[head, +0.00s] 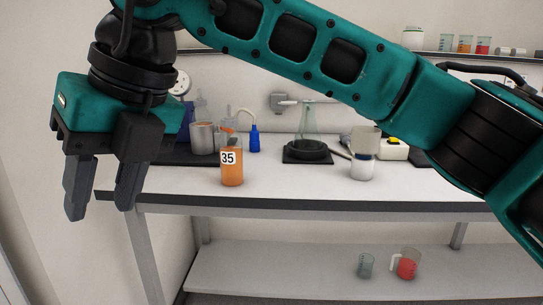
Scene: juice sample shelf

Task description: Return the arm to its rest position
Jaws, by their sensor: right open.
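My right arm comes in from the right and spans the top of the head view. Its gripper (104,190) hangs at the left, fingers pointing down. The fingers are apart with nothing between them. The gripper appears off the left end of the white table (300,190). An orange bottle (232,167) with a label reading 35 stands upright near the table's front edge, to the right of the gripper and apart from it. My left gripper does not show.
A lower shelf (300,270) holds a clear beaker (366,266) and a red jug (408,264). The table's front middle is clear.

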